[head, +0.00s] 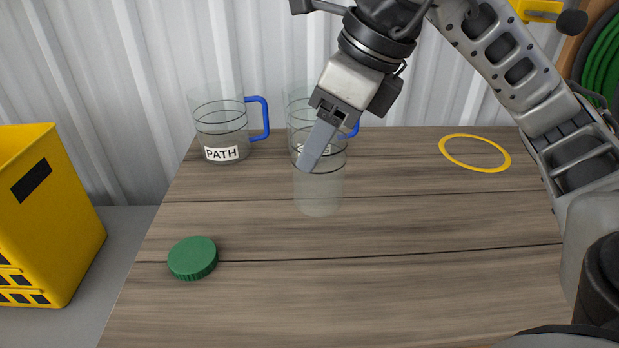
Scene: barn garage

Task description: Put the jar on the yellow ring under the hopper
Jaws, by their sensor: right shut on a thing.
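The clear jar (319,197) is near the back middle of the wooden table, upright and without a lid on it. My right gripper (309,163) reaches down from above and is shut on the jar's upper part. I cannot tell whether the jar's base touches the table. The flat yellow ring (478,171) lies empty on the table at the back right, well to the right of the jar. The hopper cannot be made out clearly; a yellow part (536,11) shows at the top right edge. My left gripper is not in view.
A clear jug marked PATH (222,132) stands at the back left; another jug with a blue handle (350,131) is partly hidden behind my gripper. A green lid (192,258) lies front left. A yellow crate (75,235) stands left of the table. The table's front middle is clear.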

